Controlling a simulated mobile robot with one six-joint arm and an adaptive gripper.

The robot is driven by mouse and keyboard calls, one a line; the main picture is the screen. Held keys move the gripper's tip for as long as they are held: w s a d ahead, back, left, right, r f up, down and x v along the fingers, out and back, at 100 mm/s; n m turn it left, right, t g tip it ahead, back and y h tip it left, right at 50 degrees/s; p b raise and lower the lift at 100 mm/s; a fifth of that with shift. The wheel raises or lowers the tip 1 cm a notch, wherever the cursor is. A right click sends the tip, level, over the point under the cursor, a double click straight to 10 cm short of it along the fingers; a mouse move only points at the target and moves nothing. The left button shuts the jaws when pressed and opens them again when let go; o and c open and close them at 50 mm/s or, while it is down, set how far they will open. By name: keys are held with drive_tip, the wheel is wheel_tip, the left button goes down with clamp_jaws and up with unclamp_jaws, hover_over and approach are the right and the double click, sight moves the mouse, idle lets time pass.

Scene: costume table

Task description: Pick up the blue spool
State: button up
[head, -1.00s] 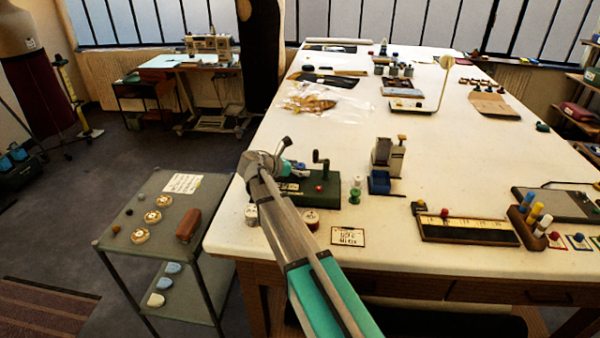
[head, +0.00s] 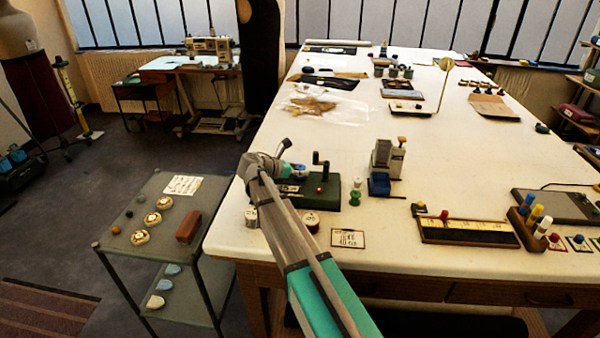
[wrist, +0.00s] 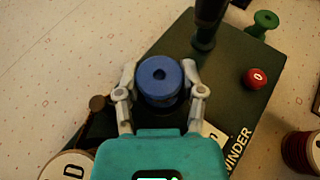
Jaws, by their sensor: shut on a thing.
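In the head view my gripper (head: 285,170) is above the left part of the green winder (head: 328,192), and the arm hides the spool there.
The winder's dark crank handle (wrist: 207,22) and red knob (wrist: 256,78) stand close by. A green spool (wrist: 264,22), a dark red spool (wrist: 302,150) and a round labelled spool (wrist: 68,166) surround it.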

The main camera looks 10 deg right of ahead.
drive_tip(key=shift+r, duration=0.15)
drive_tip(key=shift+r+p, duration=1)
drive_tip(key=shift+p, duration=0.1)
drive_tip(key=s+d+r+p, duration=0.5)
drive_tip(key=s+r+p, duration=0.5)
drive_tip(key=s, duration=0.2)
drive_tip(key=shift+s+d+r+p, duration=0.35)
drive_tip(key=shift+d+p, duration=0.05)
drive_tip(key=shift+a, duration=0.1)
